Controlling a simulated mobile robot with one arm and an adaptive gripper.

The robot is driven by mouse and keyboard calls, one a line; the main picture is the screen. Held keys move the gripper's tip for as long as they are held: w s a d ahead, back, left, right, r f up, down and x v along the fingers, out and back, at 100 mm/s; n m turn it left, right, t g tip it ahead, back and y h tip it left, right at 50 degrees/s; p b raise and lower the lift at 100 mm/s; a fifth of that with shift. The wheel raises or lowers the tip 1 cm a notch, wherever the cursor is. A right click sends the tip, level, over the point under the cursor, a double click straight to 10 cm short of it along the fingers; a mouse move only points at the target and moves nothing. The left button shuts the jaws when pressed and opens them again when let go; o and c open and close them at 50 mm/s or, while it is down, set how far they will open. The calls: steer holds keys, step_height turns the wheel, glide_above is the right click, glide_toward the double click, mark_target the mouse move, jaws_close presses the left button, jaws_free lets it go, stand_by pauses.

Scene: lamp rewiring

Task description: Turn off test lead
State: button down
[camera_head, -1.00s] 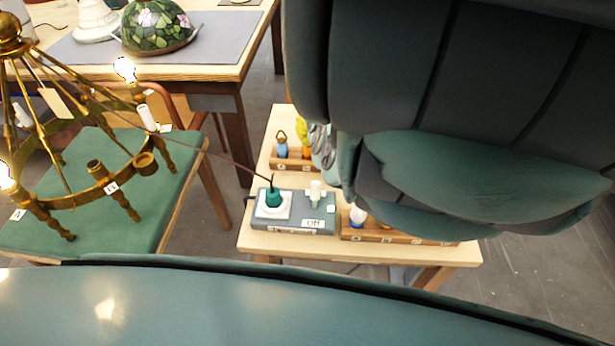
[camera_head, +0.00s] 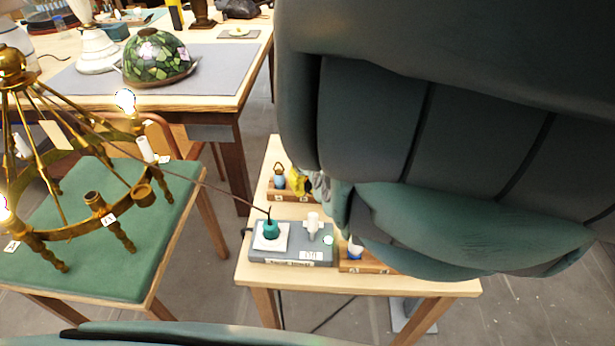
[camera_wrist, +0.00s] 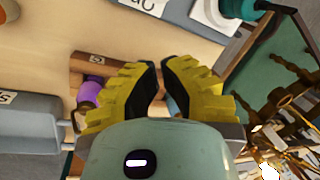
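The test lead unit (camera_head: 285,256) is a grey box on a small wooden table. It carries a teal plug (camera_head: 270,229) on a white plate, a white upright switch (camera_head: 313,226), a pale green spot and a small label that is hard to read. A dark cord runs from the plug to the brass chandelier (camera_head: 109,218), whose bulbs glow. The box's edge and plug also show at the top of the wrist view (camera_wrist: 243,8). My gripper (camera_wrist: 159,65) has yellow fingers with tips almost together and nothing visibly held. It is above a bulb rack, beyond the box, with my arm hiding much of the table.
A wooden rack (camera_head: 290,197) with a blue-based bulb stands behind the box, and another (camera_head: 362,264) to its right. The wrist view shows a purple bulb (camera_wrist: 90,92) near my fingers. A green-topped stand (camera_head: 120,277) bears the chandelier. A workbench (camera_head: 212,92) holds a stained-glass shade.

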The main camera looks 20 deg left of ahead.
mark_target(313, 226)
steer(key=shift+x, duration=2.5)
steer(key=s+d+r+p, duration=0.1)
steer(key=d+p, duration=0.1)
steer(key=p, duration=0.1)
steer(key=shift+s+r, duration=0.1)
steer(key=shift+s, duration=0.2)
steer(key=shift+s+d+r+p, duration=0.1)
steer(key=shift+s+d+p, duration=0.25)
steer(key=shift+d, duration=0.2)
